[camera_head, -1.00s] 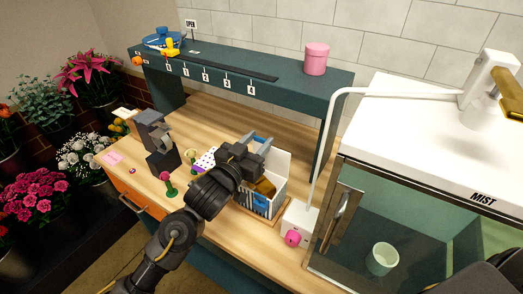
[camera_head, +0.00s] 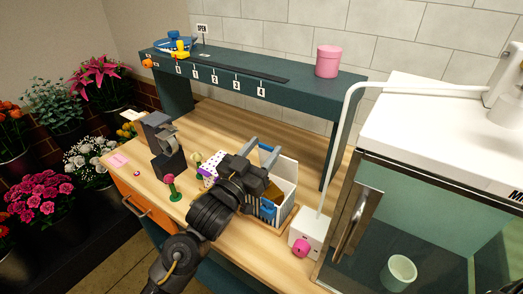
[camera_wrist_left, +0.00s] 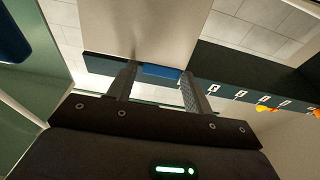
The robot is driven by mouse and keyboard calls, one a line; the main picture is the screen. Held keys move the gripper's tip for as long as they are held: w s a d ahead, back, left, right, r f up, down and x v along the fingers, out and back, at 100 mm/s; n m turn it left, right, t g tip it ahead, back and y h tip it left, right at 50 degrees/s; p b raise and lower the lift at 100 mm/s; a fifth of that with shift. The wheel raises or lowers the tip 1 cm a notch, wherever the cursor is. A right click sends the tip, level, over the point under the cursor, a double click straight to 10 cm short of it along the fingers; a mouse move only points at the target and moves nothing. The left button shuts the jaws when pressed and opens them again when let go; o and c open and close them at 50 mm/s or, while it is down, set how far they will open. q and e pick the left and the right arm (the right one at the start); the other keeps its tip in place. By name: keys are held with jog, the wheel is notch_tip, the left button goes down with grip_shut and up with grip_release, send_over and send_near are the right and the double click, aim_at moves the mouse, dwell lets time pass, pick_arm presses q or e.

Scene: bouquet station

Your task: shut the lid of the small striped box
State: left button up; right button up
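The small striped box (camera_head: 266,212) stands on the bench, with blue and white stripes on its front and a blue clasp. Its lid (camera_head: 287,169) is up, standing at the back. A brown-gold thing shows inside. My left gripper (camera_head: 261,151) is over the left part of the box, its two grey fingers apart, a blue strip showing between them. In the left wrist view a pale panel (camera_wrist_left: 145,25), apparently the lid, fills the upper middle, with a blue tab (camera_wrist_left: 160,71) at its lower edge between the fingers. Whether they touch it I cannot tell. My right gripper is out of view.
A white block with a bent pipe (camera_head: 309,231) and a pink knob (camera_head: 301,248) stands close to the right of the box. A glass-fronted cabinet (camera_head: 353,225) is beyond it. A dark green shelf (camera_head: 300,92) spans behind. A dark grey device (camera_head: 166,150) stands to the left.

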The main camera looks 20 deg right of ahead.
pick_arm(q)
jog(key=shift+o, duration=0.9)
jog(key=b+v, duration=0.2)
jog(key=v, duration=0.9)
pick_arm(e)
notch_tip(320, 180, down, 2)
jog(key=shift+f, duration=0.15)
pick_arm(q)
jog(key=shift+w, duration=0.1)
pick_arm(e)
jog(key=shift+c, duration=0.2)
